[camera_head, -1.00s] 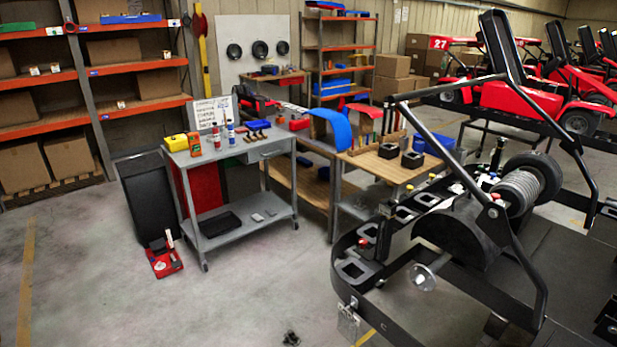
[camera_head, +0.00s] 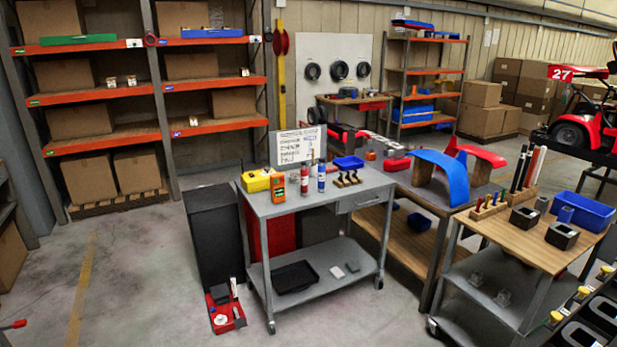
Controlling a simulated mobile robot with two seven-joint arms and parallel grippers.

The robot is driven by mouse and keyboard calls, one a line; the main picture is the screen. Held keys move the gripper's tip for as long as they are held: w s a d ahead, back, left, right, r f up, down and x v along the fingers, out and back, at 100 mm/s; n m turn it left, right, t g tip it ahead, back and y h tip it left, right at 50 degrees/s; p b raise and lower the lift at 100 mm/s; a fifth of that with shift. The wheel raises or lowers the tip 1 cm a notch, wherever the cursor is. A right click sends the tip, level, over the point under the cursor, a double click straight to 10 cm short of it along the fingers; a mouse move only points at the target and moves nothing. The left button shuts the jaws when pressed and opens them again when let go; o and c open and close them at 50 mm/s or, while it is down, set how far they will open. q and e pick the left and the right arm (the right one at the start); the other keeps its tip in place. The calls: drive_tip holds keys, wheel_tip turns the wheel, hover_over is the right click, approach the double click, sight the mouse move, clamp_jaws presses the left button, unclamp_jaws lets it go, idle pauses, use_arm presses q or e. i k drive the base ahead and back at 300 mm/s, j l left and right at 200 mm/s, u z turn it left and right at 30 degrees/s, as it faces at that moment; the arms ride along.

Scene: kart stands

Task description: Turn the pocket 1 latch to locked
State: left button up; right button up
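Part of a black rack with square pockets (camera_head: 604,311) shows at the bottom right corner of the head view. Small yellow-topped parts (camera_head: 556,316) stand along its near left edge. They may be latches, but I cannot tell which one belongs to pocket 1 or how it is turned. The rest of the rack is cut off by the frame. Neither of my grippers is in view.
A grey cart (camera_head: 325,203) with bottles and tools stands mid-view. A wood-topped bench (camera_head: 520,238) with black blocks and a blue bin (camera_head: 583,211) stands right of it. A red tray (camera_head: 227,318) lies on the floor. Floor at the lower left is mostly clear.

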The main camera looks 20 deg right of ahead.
sight(555, 317)
drive_tip(key=i+z, duration=0.25)
drive_tip(key=i, duration=0.25)
drive_tip(key=i+z, duration=0.25)
drive_tip(key=i, duration=0.25)
drive_tip(key=i+j+z, duration=0.25)
drive_tip(key=i, duration=0.25)
drive_tip(key=i+l+z, duration=0.15)
drive_tip(key=i+z, duration=0.25)
drive_tip(key=i, duration=0.35)
drive_tip(key=i+j+z, duration=0.1)
drive_tip(key=i+z, duration=0.3)
drive_tip(key=i, duration=0.35)
drive_tip(key=i+u, duration=0.2)
drive_tip(key=u, duration=0.2)
drive_tip(key=i+l+u, duration=0.1)
drive_tip(key=u, duration=0.35)
drive_tip(key=i+l+u, duration=0.25)
drive_tip(key=u, duration=8.9)
drive_tip(key=j, duration=0.1)
